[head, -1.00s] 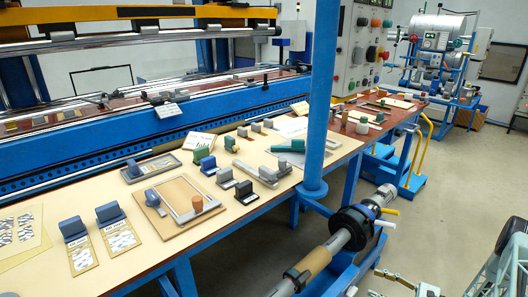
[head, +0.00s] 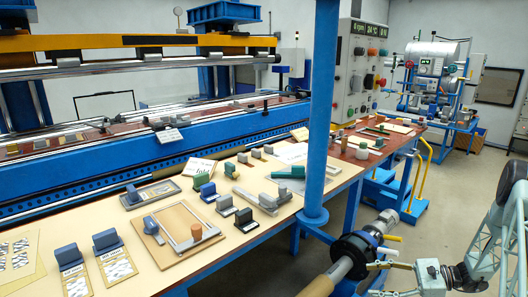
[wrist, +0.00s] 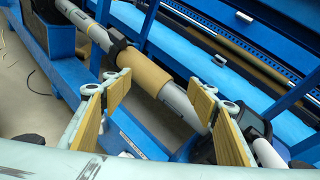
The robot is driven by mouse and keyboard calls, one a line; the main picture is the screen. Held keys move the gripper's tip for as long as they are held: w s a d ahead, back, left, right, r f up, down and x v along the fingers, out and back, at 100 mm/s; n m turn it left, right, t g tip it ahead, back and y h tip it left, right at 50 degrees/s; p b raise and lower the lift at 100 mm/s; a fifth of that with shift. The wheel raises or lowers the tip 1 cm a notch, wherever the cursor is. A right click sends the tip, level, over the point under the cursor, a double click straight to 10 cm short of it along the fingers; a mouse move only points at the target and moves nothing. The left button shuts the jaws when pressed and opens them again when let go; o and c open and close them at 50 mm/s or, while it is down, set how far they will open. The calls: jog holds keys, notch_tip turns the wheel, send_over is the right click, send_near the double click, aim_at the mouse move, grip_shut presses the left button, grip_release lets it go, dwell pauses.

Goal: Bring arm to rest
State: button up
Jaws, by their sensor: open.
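My gripper (wrist: 158,112) shows in the wrist view with its two tan-padded fingers spread wide apart and nothing between them. It also shows at the lower right of the head view (head: 380,279), at the end of my pale green arm (head: 508,235). A grey shaft (wrist: 183,103) with a tan paper-wound sleeve (wrist: 144,74) lies beyond the fingers in the wrist view, apart from them as far as I can tell. The sleeve (head: 318,286) is partly cut off at the bottom of the head view.
A long workbench (head: 110,232) holds several blocks, trays and cards. A blue post (head: 320,120) stands at its front edge. The black chuck (head: 354,249) of the winder is close to my gripper. Open floor (head: 425,215) lies on the right.

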jog(key=s+a+r+n+g+h, duration=0.2)
jog(key=s+a+r+n, duration=0.3)
jog(key=r, duration=0.6)
jog(key=s+a+r+n+g+h, duration=0.15)
jog(key=s+a+r, duration=0.35)
jog(key=r, duration=0.7)
jog(key=s+a+r+n+g+h, duration=0.25)
jog(key=a+r, duration=0.45)
jog(key=r, duration=0.4)
jog(key=s+a+r+n+t+h, duration=0.1)
jog(key=s+a+r+n+h, duration=0.15)
jog(key=s+r, duration=0.45)
jog(key=s+a+r+n+t+h, duration=0.1)
jog(key=s+a+r+n+h, duration=0.15)
jog(key=s+r, duration=0.45)
jog(key=s+r+n+t+h, duration=0.2)
jog(key=s+n+t+h, duration=0.1)
jog(key=s, duration=1.7)
jog(key=shift+s+d+r+n+t, duration=0.25)
jog(key=shift+s+n+t, duration=0.15)
jog(key=shift+n, duration=0.3)
